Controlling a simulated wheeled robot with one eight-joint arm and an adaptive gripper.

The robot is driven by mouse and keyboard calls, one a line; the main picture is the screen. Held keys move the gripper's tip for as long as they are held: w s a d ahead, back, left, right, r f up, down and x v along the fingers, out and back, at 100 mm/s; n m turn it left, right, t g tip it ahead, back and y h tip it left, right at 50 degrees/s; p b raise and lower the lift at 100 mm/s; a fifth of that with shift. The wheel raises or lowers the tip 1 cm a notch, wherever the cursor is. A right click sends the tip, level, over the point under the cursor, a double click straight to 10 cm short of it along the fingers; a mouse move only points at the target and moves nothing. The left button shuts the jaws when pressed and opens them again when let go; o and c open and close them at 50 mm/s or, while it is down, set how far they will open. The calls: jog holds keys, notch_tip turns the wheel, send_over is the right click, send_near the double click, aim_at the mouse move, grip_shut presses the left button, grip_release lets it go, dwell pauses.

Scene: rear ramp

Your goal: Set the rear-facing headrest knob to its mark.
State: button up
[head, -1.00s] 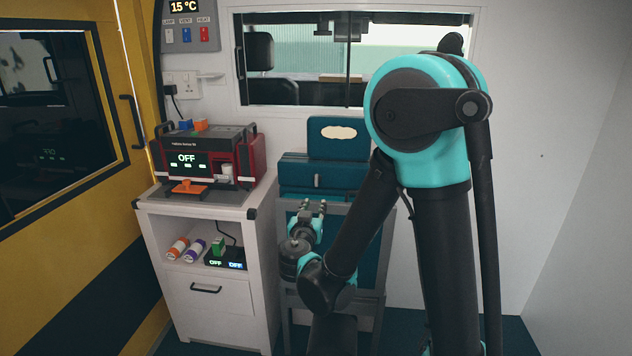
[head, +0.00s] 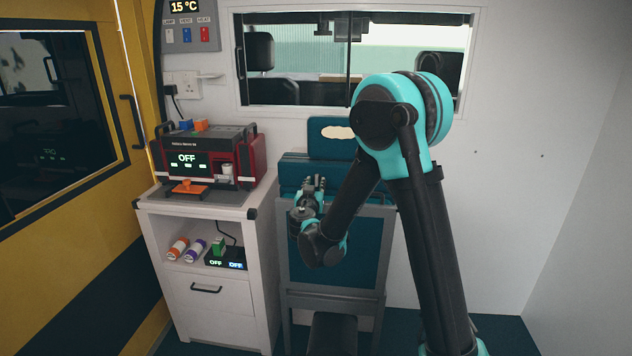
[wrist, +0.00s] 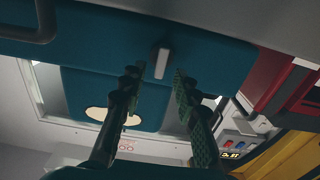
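The teal headrest (head: 331,147) with a cream oval patch stands at the top of the seat (head: 335,255) in the head view. In the wrist view the headrest (wrist: 146,113) shows beyond my fingers. A small grey knob (wrist: 162,64) sticks out from a teal padded part there. My gripper (wrist: 158,73) is open, one finger on each side of the knob's line. I cannot tell whether the knob is between the fingertips or beyond them. In the head view my gripper (head: 313,184) is in front of the seat; the knob is not visible there. I cannot make out a mark.
A white cabinet (head: 263,285) stands left of the seat, with a red and black device (head: 250,155) reading OFF on top. A window (head: 300,60) is above the headrest. The yellow door (head: 110,240) is at far left. Floor and wall at right look clear.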

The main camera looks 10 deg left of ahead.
aim_at(317, 180)
jog(key=shift+w, duration=1.35)
jog(key=shift+c, duration=0.2)
grip_shut()
